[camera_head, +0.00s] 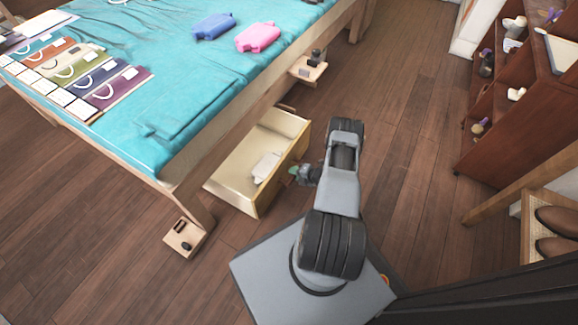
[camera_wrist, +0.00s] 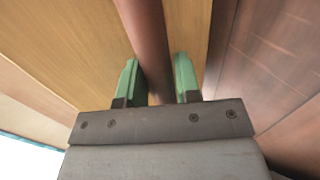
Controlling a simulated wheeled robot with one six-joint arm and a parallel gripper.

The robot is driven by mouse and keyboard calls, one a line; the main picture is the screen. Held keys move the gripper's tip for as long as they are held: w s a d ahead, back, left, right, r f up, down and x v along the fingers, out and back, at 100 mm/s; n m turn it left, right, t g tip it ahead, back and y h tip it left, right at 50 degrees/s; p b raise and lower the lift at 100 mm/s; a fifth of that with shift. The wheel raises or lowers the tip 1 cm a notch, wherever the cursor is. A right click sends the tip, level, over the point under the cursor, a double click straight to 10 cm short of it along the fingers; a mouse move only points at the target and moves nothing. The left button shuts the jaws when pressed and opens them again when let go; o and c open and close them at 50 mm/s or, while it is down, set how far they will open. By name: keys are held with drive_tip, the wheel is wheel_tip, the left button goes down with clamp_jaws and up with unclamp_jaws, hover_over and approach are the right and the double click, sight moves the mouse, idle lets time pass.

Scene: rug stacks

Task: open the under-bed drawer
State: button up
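The under-bed drawer (camera_head: 225,182) is a pale wooden box that stands well out from under the bed, its inside showing. A small whitish item (camera_head: 265,167) lies in it. My gripper (camera_head: 297,173) is at the drawer's outer front face. In the wrist view, my gripper's green fingers (camera_wrist: 158,78) stand on either side of a brown bar handle (camera_wrist: 148,45). A narrow gap shows between the bar and the right finger; the left finger looks close to the bar. The grip looks open around the handle.
The bed (camera_head: 200,95) with a turquoise cover has a leg on a small wooden block (camera_head: 185,238) at front left. Another block (camera_head: 307,70) stands farther back. A dark wooden shelf (camera_head: 505,125) stands at right. Bare floor (camera_head: 410,130) lies between drawer and shelf.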

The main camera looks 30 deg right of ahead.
drive_tip(key=c, duration=0.4)
drive_tip(key=shift+s+d, duration=0.1)
drive_tip(key=shift+s+d+b, duration=0.1)
drive_tip(key=shift+s+d, duration=0.55)
drive_tip(key=shift+s, duration=0.6)
drive_tip(key=shift+s+d+b, duration=0.1)
drive_tip(key=shift+s+d, duration=0.6)
drive_tip(key=shift+s, duration=0.6)
drive_tip(key=shift+s+d+b, duration=0.1)
drive_tip(key=shift+s+d, duration=0.55)
drive_tip(key=shift+s, duration=0.6)
drive_tip(key=o, duration=0.9)
drive_tip(key=shift+c, duration=0.2)
drive_tip(key=p+v, duration=0.2)
drive_tip(key=v, duration=0.6)
